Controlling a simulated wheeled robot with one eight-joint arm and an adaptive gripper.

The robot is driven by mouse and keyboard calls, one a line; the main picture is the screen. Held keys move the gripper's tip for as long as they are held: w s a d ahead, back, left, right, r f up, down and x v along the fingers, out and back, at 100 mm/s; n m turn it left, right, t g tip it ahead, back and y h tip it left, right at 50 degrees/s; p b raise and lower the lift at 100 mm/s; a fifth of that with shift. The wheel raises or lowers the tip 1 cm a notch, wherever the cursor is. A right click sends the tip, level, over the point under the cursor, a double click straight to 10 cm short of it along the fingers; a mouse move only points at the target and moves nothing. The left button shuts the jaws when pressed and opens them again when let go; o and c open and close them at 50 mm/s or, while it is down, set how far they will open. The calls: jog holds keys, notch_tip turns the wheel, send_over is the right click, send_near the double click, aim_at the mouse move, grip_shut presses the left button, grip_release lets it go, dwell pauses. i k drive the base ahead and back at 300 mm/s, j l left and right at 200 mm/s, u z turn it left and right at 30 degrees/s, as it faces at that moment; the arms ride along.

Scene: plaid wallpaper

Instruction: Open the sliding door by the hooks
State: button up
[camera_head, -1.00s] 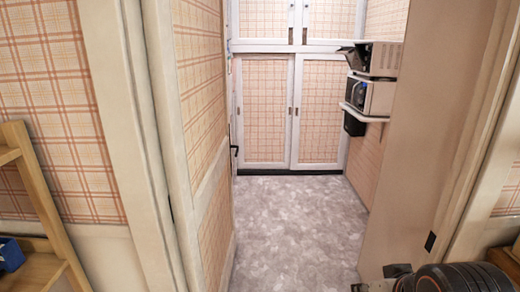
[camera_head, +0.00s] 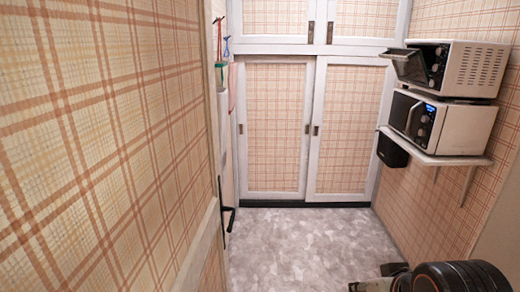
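White-framed sliding doors with plaid panels fill the far wall. The lower left door (camera_head: 275,125) stands nearest the hooks, and the lower right door (camera_head: 345,130) overlaps beside it. Both look closed, each with a small dark recessed pull. Hooks (camera_head: 218,21) on the left wall hold hanging cords and a pale item, close to the left door's edge. A part of my arm (camera_head: 460,278), black and rounded with a grey piece at its left, shows at the bottom right, well short of the doors.
A toaster oven (camera_head: 465,68) and microwave (camera_head: 445,122) sit on a right wall shelf (camera_head: 440,158). The grey floor (camera_head: 310,240) ahead is clear.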

aim_at(275, 93)
jog(key=i, duration=2.15)
jog(key=i+u, duration=0.25)
jog(key=i, duration=0.5)
jog(key=i+l+u, duration=0.2)
jog(key=i, duration=0.55)
jog(key=i+j+z, duration=0.1)
jog(key=z, duration=0.3)
